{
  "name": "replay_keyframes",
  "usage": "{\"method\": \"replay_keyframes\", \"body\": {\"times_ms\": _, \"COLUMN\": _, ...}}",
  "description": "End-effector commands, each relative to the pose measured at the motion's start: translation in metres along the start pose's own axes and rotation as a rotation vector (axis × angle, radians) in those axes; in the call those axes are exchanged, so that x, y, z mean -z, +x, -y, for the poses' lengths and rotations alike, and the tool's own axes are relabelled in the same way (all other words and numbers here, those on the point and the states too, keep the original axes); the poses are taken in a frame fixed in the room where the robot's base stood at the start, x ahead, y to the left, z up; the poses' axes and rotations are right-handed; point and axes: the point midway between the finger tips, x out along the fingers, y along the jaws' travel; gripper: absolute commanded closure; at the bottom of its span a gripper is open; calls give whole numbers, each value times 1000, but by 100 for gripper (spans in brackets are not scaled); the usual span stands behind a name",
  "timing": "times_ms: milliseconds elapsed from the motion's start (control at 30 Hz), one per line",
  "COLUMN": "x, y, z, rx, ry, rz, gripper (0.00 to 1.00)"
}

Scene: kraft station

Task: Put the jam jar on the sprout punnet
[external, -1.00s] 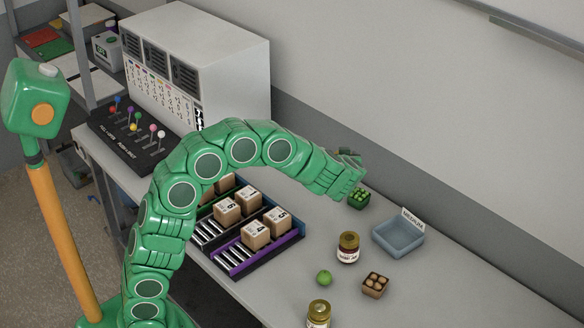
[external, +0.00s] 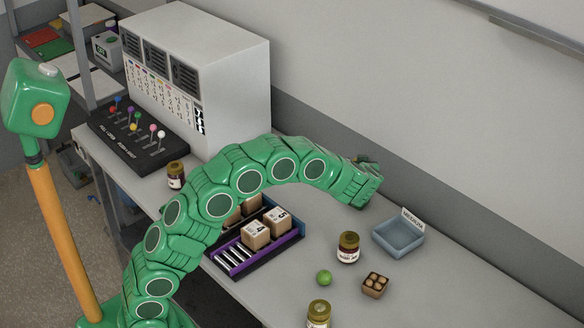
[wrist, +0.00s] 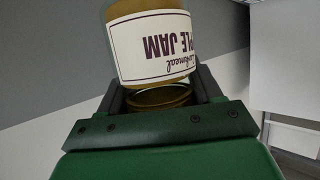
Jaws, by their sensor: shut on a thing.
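In the wrist view my gripper (wrist: 160,90) is shut on the jam jar (wrist: 155,48), with its fingers either side of the gold lid. The jar's white label, ending in "PLE JAM", appears upside down. In the external view my gripper (external: 370,164) is at the end of the reaching arm, near the back wall. The held jar is mostly or wholly hidden there. The sprout punnet is hidden behind my arm's end now; the wrist view does not show it. I cannot tell whether the jar touches the punnet.
Other gold-lidded jars stand at the middle (external: 348,248), the front (external: 318,314) and far left (external: 176,176). A green ball (external: 323,278), a brown punnet (external: 375,286) and a blue-grey tray (external: 385,241) lie right of the box rack (external: 238,262).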

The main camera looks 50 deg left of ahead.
Motion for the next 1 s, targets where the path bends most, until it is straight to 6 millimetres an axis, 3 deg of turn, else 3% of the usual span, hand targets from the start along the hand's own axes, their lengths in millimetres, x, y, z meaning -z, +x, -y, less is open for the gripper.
{"method": "replay_keyframes", "body": {"times_ms": 300, "x": -7, "y": 9, "z": -6, "rx": -1, "ry": 1, "rz": -2, "gripper": 100}}
{"method": "replay_keyframes", "body": {"times_ms": 533, "x": -32, "y": 19, "z": -5, "rx": -1, "ry": 2, "rz": -2, "gripper": 100}}
{"method": "replay_keyframes", "body": {"times_ms": 933, "x": -36, "y": 20, "z": -6, "rx": -1, "ry": 0, "rz": -1, "gripper": 100}}
{"method": "replay_keyframes", "body": {"times_ms": 967, "x": -36, "y": 20, "z": -6, "rx": -1, "ry": 0, "rz": -1, "gripper": 33}}
{"method": "replay_keyframes", "body": {"times_ms": 1000, "x": -36, "y": 20, "z": -5, "rx": -1, "ry": 0, "rz": -1, "gripper": 27}}
